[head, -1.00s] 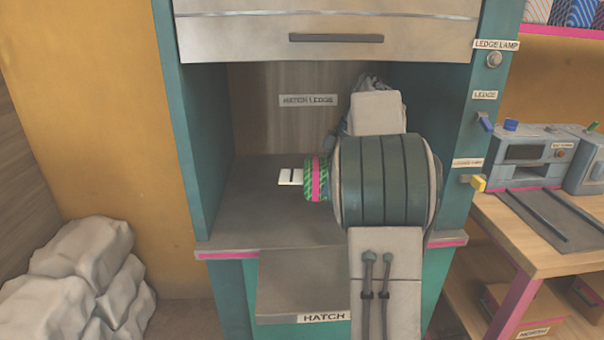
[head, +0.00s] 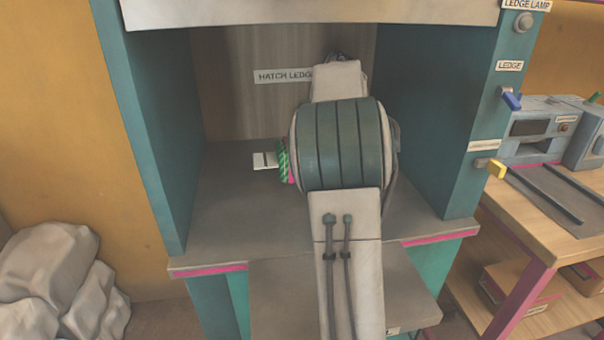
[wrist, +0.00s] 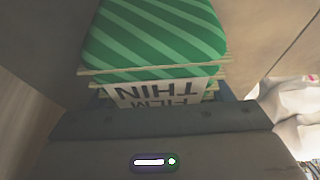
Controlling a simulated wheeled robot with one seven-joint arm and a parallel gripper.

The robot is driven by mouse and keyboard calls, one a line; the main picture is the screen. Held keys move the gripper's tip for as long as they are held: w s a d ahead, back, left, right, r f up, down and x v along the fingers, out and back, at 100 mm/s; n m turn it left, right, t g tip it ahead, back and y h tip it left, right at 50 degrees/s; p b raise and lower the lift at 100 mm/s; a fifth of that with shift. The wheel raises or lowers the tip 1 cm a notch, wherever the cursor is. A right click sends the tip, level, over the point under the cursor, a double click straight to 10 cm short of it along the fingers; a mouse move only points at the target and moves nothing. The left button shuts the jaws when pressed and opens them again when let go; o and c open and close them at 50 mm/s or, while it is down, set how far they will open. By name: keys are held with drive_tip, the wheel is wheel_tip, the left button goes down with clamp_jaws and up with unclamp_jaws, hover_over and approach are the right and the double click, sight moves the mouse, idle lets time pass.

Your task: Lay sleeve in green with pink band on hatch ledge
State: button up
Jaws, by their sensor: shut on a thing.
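The green sleeve with a pink band (head: 283,163) shows just left of my arm in the head view, mostly hidden behind it. A white label (head: 264,161) sticks out at its left. In the wrist view the sleeve (wrist: 155,32) has light and dark green stripes and an upside-down "THIN FILM" label. My gripper (wrist: 160,108) is shut on it; the fingers are largely hidden. The sleeve is inside the hatch opening, in front of the hatch ledge (head: 215,215) in the picture. I cannot tell whether it touches the ledge.
Teal side walls (head: 150,120) and a raised pale shutter (head: 300,12) frame the opening. Ledge switches, a blue lever (head: 511,100) and a yellow lever (head: 496,168), sit on the right post. Grey sacks (head: 50,275) are at lower left, a wooden bench (head: 560,215) at right.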

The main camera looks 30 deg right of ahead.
drive_tip(key=shift+f+b, duration=0.5)
drive_tip(key=shift+f, duration=1.35)
drive_tip(key=shift+f, duration=0.2)
drive_tip(key=o, duration=1.1)
drive_tip(key=shift+o, duration=0.2)
drive_tip(key=shift+r, duration=0.1)
drive_tip(key=shift+p+v, duration=1.1)
drive_tip(key=shift+v, duration=2.7)
